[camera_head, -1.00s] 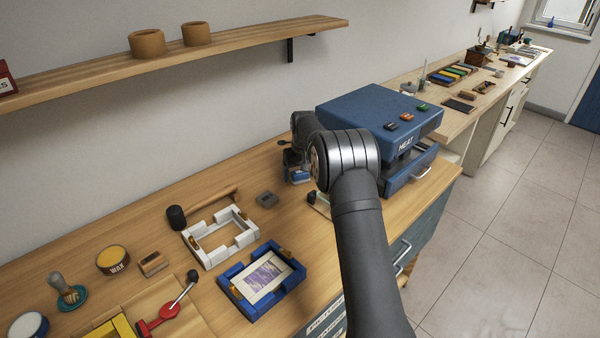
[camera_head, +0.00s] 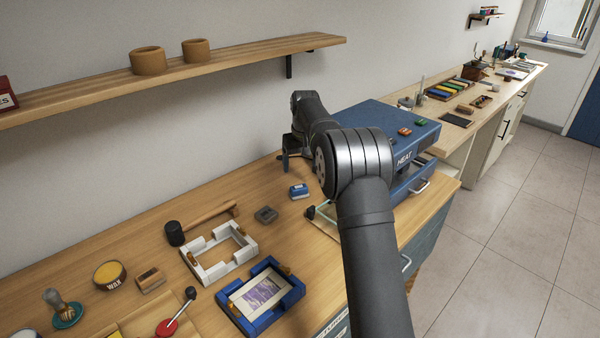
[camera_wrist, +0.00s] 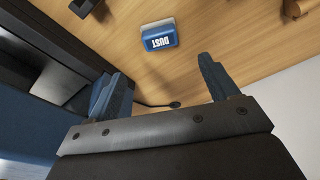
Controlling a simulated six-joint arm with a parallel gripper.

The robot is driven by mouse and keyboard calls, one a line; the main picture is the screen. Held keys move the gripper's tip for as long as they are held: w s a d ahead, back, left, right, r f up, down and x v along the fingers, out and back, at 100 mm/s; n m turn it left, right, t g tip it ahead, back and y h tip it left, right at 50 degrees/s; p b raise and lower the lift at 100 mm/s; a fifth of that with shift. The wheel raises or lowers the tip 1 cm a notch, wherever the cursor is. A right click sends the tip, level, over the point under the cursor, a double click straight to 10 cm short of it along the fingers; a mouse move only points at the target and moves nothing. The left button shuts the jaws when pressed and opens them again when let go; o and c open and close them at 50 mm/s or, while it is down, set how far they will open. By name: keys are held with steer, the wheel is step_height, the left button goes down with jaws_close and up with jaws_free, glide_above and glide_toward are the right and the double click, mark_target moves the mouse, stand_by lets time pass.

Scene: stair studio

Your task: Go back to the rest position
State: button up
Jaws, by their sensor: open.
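My gripper (camera_wrist: 165,85) is open and empty in the wrist view, its two blue-grey fingers spread apart above the wooden bench. In the head view my gripper (camera_head: 290,160) is small and partly dark, raised above the bench beside the blue heat machine (camera_head: 375,125). A blue block lettered DUST (camera_wrist: 158,36) lies on the bench beyond the fingertips, apart from them. It also shows in the head view as a small blue and white block (camera_head: 298,191).
A white frame (camera_head: 220,255) and a blue frame holding a picture (camera_head: 262,293) lie on the bench (camera_head: 80,260). A mallet (camera_head: 200,222), a wax tin (camera_head: 109,274) and a grey block (camera_head: 266,215) are nearby. A wooden shelf (camera_head: 230,62) runs along the wall above. The machine's drawer (camera_head: 412,183) stands partly out.

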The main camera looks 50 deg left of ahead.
mark_target(299, 186)
steer(key=shift+r, duration=0.35)
steer(key=f, duration=0.4)
steer(key=a+f, duration=0.1)
steer(key=f, duration=0.7)
steer(key=shift+w+a, duration=0.25)
steer(key=shift+w, duration=0.05)
steer(key=shift+w+a+r, duration=0.1)
steer(key=shift+r, duration=1.85)
